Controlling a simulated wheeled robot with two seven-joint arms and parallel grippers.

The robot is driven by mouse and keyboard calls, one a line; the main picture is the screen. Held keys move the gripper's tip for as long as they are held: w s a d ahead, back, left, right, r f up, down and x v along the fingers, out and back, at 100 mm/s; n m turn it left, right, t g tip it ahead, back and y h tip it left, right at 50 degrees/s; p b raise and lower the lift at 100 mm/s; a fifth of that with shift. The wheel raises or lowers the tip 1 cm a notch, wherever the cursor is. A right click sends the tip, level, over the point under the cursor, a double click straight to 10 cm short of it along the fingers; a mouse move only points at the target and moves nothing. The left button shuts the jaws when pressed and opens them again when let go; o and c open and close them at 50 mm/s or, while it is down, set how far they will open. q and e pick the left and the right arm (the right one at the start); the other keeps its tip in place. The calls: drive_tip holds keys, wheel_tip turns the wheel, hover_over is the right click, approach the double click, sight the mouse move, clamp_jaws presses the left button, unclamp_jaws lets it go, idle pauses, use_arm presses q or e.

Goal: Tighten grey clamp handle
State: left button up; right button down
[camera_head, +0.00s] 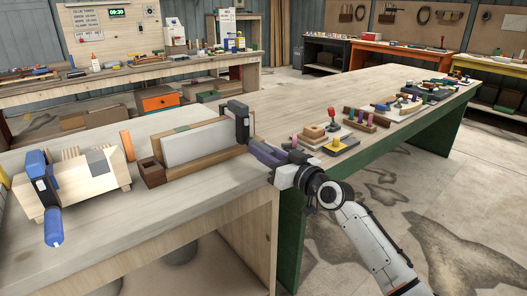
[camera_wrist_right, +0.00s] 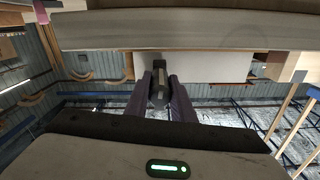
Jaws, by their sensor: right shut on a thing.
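The dark grey clamp (camera_head: 239,112) stands at the right end of a wooden fixture that holds a pale panel (camera_head: 197,143). My right gripper (camera_head: 260,151) comes in from the right, with its purple fingers beside the lower part of this clamp. In the right wrist view, the fingers are shut on the dark grey clamp handle (camera_wrist_right: 158,88), one on each side. The handle is mostly hidden by the fingers in the head view. My left gripper is not in view.
A blue clamp (camera_head: 53,224) grips a wooden block (camera_head: 87,182) at the left of the near bench (camera_head: 190,213). A small wooden box (camera_head: 151,171) sits between. A green-sided bench (camera_head: 372,111) with blocks and tools extends right. The near bench's front is clear.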

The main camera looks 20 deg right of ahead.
drive_tip(key=m, duration=0.4)
drive_tip(key=shift+p, duration=0.3)
drive_tip(key=m, duration=0.4)
drive_tip(key=shift+p, duration=0.4)
drive_tip(key=m+p, duration=0.1)
drive_tip(key=m, duration=0.2)
drive_tip(key=shift+r+m, duration=0.1)
drive_tip(key=shift+m, duration=0.2)
drive_tip(key=m+p, duration=0.1)
drive_tip(key=m, duration=0.3)
drive_tip(key=shift+r+m, duration=0.1)
drive_tip(key=shift+m, duration=0.2)
drive_tip(key=m+p, duration=0.2)
drive_tip(key=m, duration=0.2)
drive_tip(key=m+p, duration=0.2)
drive_tip(key=m, duration=0.4)
drive_tip(key=shift+p, duration=0.4)
drive_tip(key=m, duration=0.3)
drive_tip(key=shift+m+p, duration=0.3)
drive_tip(key=shift+p, duration=0.05)
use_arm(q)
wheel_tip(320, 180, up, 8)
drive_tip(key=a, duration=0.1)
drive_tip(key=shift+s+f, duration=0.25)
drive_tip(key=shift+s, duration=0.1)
use_arm(e)
drive_tip(key=shift+m, duration=2.2)
